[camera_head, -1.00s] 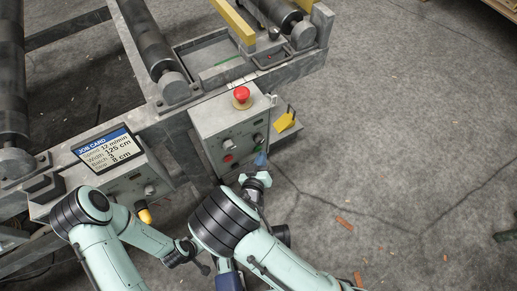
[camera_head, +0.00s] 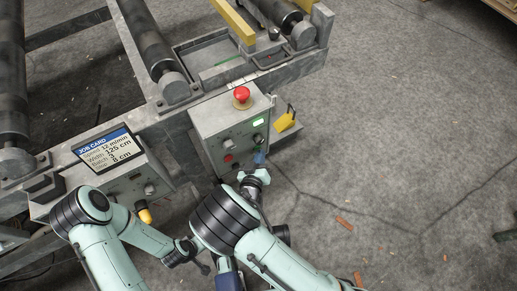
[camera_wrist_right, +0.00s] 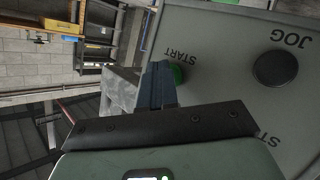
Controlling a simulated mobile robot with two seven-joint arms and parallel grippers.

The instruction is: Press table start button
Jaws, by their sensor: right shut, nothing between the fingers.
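The green start button (camera_wrist_right: 178,74) is on the face of a grey control box (camera_head: 208,119), beside the printed word START in the right wrist view. My right gripper (camera_head: 259,157) is shut and empty, its blue fingers at the lower right of the box face. In the right wrist view its closed fingertips (camera_wrist_right: 158,70) overlap the button's left edge and hide part of it. I cannot tell for sure whether they touch it. A small green lamp (camera_head: 259,122) on the box is lit.
A red mushroom button (camera_head: 241,94) stands on top of the box. A black JOG button (camera_wrist_right: 275,68) is near the start button. A job card (camera_head: 108,149) tops another grey box at left. Rollers (camera_head: 148,45) lie behind. The floor at right is mostly clear.

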